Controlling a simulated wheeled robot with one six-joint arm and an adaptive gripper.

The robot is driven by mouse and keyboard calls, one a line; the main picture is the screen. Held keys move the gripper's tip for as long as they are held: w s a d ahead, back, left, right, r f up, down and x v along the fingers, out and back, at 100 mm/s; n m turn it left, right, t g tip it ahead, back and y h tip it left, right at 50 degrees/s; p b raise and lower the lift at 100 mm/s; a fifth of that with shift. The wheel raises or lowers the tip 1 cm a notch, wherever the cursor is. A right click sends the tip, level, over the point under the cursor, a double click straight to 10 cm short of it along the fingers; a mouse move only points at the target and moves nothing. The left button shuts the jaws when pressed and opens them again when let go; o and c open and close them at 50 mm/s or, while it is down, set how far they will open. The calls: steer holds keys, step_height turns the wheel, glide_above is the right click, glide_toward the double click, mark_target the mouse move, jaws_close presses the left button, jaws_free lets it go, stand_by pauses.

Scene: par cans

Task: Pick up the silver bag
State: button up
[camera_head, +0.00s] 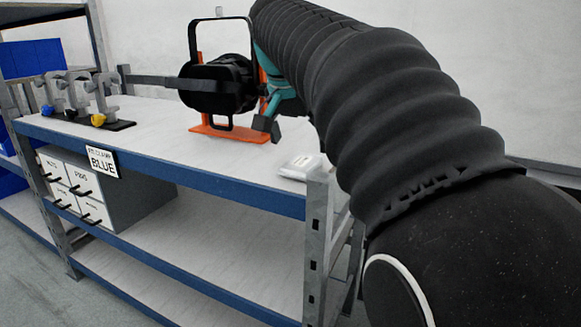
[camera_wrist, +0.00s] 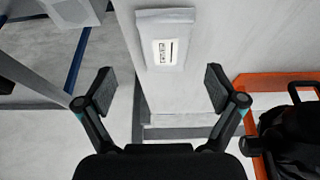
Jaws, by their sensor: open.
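The silver bag (camera_head: 300,166) lies flat near the front edge of the white shelf top, by the metal corner post. In the wrist view the silver bag (camera_wrist: 178,18) shows at the top centre with a white printed label facing up. My gripper (camera_wrist: 158,90) is open and empty, its two fingers spread wide, with the bag ahead of the fingertips and not between them. In the head view my gripper (camera_head: 267,122) is above the shelf top, up and left of the bag, partly hidden by my arm.
A black par can (camera_head: 216,88) stands on an orange base (camera_head: 226,133) beside my gripper; the par can (camera_wrist: 292,138) is close to the right finger in the wrist view. Grey clamps (camera_head: 104,95) stand at the left. Drawers (camera_head: 74,187) sit below. Shelf top between is clear.

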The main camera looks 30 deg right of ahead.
mark_target(301, 161)
steer(key=x, duration=0.4)
steer(key=shift+w+f, duration=0.25)
steer(key=shift+w, duration=0.2)
steer(key=shift+d+f, duration=0.1)
steer(key=shift+f, duration=0.15)
steer(key=shift+f+b, duration=0.25)
steer(key=shift+b, duration=0.05)
steer(key=c, duration=1.3)
